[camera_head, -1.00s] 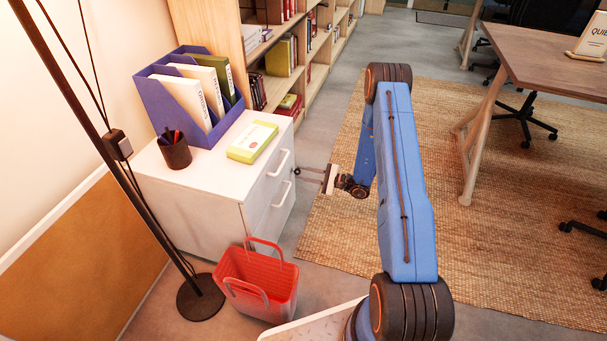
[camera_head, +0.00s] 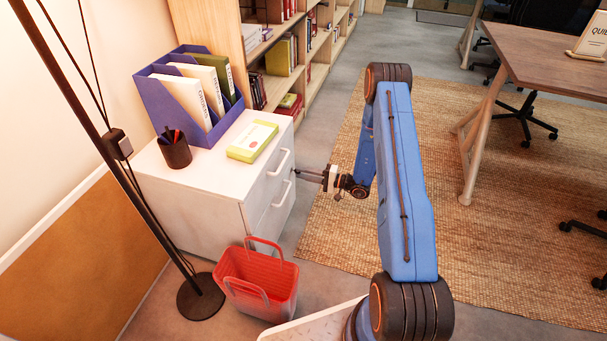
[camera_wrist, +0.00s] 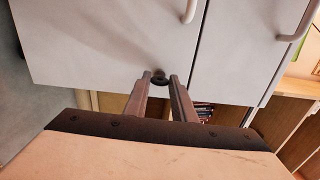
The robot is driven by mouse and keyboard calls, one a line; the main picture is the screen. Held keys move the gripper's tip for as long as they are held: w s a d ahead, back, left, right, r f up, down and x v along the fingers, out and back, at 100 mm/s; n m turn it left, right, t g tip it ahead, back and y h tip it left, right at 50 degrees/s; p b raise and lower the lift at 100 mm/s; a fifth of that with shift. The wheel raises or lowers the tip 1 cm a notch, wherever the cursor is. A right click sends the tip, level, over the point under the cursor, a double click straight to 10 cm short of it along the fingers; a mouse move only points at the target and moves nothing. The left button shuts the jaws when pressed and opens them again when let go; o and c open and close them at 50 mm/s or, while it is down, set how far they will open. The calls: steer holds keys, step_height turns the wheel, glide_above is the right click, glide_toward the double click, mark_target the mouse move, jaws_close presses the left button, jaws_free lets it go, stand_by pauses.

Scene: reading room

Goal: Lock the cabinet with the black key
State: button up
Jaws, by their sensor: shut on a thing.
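The white cabinet (camera_head: 190,212) stands at the left, with two bar handles on its front; its front also fills the top of the wrist view (camera_wrist: 95,45). My gripper (camera_head: 300,172) is level, pointing left at the cabinet's front, right beside the handles. In the wrist view my gripper (camera_wrist: 160,82) is shut on the black key (camera_wrist: 160,79), of which only a small dark part shows between the fingertips. The key is at or very near the cabinet front. The lock and the key's tip are hidden, so I cannot tell how deep it sits.
A blue file holder (camera_head: 190,95), a dark pen cup (camera_head: 175,150) and a yellow-green box (camera_head: 253,141) stand on the cabinet. A red basket (camera_head: 257,285) and a lamp base (camera_head: 200,297) are in front.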

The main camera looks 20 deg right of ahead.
stand_by(0.4)
steer(key=o, duration=1.1)
steer(key=shift+c, duration=0.2)
steer(key=v, duration=1.7)
steer(key=shift+s, duration=0.15)
steer(key=shift+d, duration=0.15)
